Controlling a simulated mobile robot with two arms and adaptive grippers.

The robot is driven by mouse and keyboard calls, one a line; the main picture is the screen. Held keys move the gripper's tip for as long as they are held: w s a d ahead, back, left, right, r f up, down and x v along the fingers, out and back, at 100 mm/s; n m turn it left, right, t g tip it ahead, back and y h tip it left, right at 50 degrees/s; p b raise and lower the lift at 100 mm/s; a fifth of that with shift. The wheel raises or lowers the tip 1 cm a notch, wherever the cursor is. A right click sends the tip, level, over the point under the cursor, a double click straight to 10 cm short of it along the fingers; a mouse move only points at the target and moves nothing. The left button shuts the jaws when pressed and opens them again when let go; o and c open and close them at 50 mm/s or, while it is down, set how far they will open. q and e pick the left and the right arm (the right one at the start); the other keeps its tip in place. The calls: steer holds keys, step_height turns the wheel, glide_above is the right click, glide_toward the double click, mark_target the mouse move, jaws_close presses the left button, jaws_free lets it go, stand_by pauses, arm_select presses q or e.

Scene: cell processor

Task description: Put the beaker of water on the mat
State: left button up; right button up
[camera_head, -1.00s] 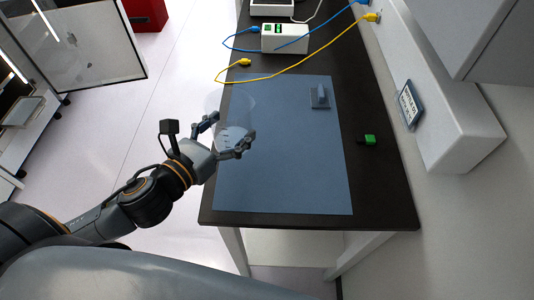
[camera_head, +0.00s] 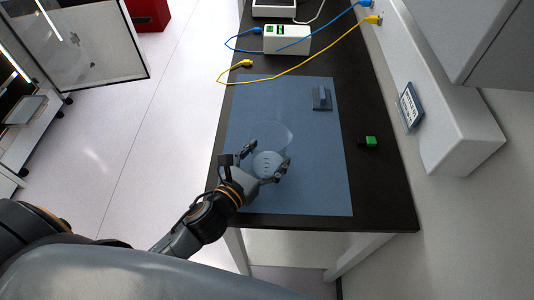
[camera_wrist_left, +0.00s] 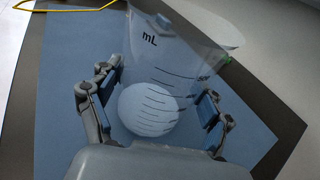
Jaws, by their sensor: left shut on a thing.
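The clear beaker (camera_head: 274,137) shows faintly over the left part of the blue-grey mat (camera_head: 310,185). My left gripper (camera_head: 264,163) is shut on the beaker, with one finger on each side. In the left wrist view the beaker (camera_wrist_left: 178,65) has dark volume lines and "mL" on its wall, and a pale round shape shows through it. The mat (camera_wrist_left: 62,90) lies behind it there. I cannot tell whether the beaker's base touches the mat. My right gripper is not in view.
A small grey block-like item (camera_head: 321,100) stands on the mat's far right. A green-and-black piece (camera_head: 369,141) lies on the dark table (camera_head: 385,190) right of the mat. A white box (camera_head: 287,40) with blue and yellow cables is behind. The mat's right half is mostly clear.

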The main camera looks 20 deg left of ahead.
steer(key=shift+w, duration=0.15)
arm_select(q)
steer(key=shift+f, duration=0.15)
steer(key=o, duration=1.5)
steer(key=shift+o, duration=1.2)
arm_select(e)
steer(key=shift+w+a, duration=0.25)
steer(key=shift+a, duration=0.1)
arm_select(q)
steer(key=b+v, duration=0.3)
steer(key=v, duration=0.7)
steer(key=shift+s, duration=0.2)
steer(key=shift+b+v, duration=0.3)
steer(key=shift+v, duration=0.55)
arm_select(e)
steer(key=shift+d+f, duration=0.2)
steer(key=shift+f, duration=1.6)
arm_select(q)
steer(key=shift+w, duration=0.1)
